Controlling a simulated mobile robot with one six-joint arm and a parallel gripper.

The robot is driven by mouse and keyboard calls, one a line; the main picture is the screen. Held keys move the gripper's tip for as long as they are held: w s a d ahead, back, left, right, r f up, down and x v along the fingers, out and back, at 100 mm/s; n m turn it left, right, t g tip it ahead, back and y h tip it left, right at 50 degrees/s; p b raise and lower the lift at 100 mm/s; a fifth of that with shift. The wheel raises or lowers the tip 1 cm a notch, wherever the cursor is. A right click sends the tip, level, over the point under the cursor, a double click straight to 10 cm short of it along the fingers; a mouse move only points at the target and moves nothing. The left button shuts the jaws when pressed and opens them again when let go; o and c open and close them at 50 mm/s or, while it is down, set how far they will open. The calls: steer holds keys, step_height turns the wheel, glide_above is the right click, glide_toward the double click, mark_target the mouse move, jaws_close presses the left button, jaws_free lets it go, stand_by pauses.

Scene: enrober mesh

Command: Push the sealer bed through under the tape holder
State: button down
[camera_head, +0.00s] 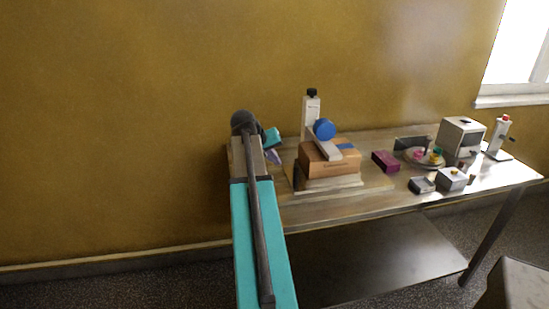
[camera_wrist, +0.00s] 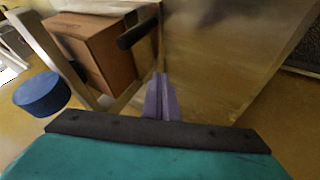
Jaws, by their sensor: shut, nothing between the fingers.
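The sealer bed (camera_head: 348,184) is a low pale platform on the table, with a brown carton (camera_head: 328,170) on it. The tape holder (camera_head: 310,118) is a pale upright post with a black cap, a blue tape roll (camera_head: 324,129) and an arm slanting down at the carton. My gripper (camera_head: 273,156) is left of the carton, apart from it. In the wrist view its purple fingers (camera_wrist: 161,98) are shut and empty. That view also shows the carton (camera_wrist: 98,48), the blue roll (camera_wrist: 42,93) and a dark cylindrical bar (camera_wrist: 138,33) near the carton, possibly a handle.
The table (camera_head: 400,204) runs right. On it are a magenta box (camera_head: 385,161), a round tray with small coloured items (camera_head: 411,158), small grey boxes (camera_head: 451,179), a white machine (camera_head: 462,136) and a red-topped stand (camera_head: 502,135). The ochre wall stands close behind.

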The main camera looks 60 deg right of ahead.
steer(key=p, duration=0.1)
glide_toward(292, 175)
steer(key=w+d+f, duration=0.2)
steer(key=f, duration=0.1)
steer(key=shift+d+f, duration=0.1)
steer(key=shift+d, duration=0.25)
steer(key=shift+s+d+f+p, duration=0.1)
steer(key=shift+s+d+p, duration=0.55)
steer(key=shift+s+d, duration=0.4)
steer(key=shift+s+d+f, duration=0.1)
steer(key=shift+s+d, duration=0.35)
